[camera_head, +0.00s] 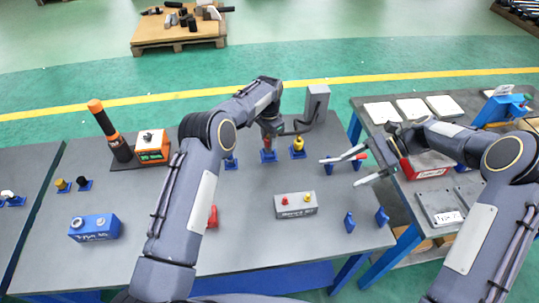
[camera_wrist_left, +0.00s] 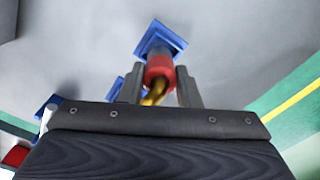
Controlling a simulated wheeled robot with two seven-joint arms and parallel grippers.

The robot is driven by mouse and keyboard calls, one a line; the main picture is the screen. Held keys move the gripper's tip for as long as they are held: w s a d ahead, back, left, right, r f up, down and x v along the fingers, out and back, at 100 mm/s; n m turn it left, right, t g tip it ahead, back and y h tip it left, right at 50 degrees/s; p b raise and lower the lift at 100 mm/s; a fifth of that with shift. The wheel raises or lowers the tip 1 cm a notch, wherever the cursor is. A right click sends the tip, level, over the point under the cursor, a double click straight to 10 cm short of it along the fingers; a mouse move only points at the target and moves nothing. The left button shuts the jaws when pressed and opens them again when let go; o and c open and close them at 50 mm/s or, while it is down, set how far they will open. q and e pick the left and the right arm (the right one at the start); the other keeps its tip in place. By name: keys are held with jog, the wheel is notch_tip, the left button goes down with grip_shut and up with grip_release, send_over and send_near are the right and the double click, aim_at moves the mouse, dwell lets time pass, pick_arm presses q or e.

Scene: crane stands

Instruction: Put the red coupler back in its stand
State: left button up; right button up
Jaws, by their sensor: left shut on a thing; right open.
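The red coupler (camera_wrist_left: 160,66) has a brass-coloured lower part and sits between the two fingers of my left gripper (camera_wrist_left: 158,88) in the left wrist view. My left gripper is shut on it. Beyond the coupler is a square blue stand (camera_wrist_left: 150,40), and the coupler's far end overlaps it. In the head view, my left gripper (camera_head: 271,130) is right above the blue stand (camera_head: 268,157), with the red coupler (camera_head: 267,145) between them. I cannot tell whether the coupler is fully seated. My right gripper (camera_head: 348,169) is open and empty over the table's right side.
A yellow coupler (camera_head: 298,145) stands in a blue stand just to the right. A grey button box (camera_head: 295,205), blue box (camera_head: 95,227) and orange device (camera_head: 152,147) stand on the table. The front middle has bare space.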

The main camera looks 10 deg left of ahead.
aim_at(268, 138)
dwell(0.3)
pick_arm(q)
jog(key=shift+f+b, duration=1.35)
jog(key=shift+f, duration=0.25)
jog(key=o, duration=1.1)
jog(key=shift+r, duration=0.15)
jog(key=shift+r+p, duration=1.4)
jog(key=shift+r, duration=1.1)
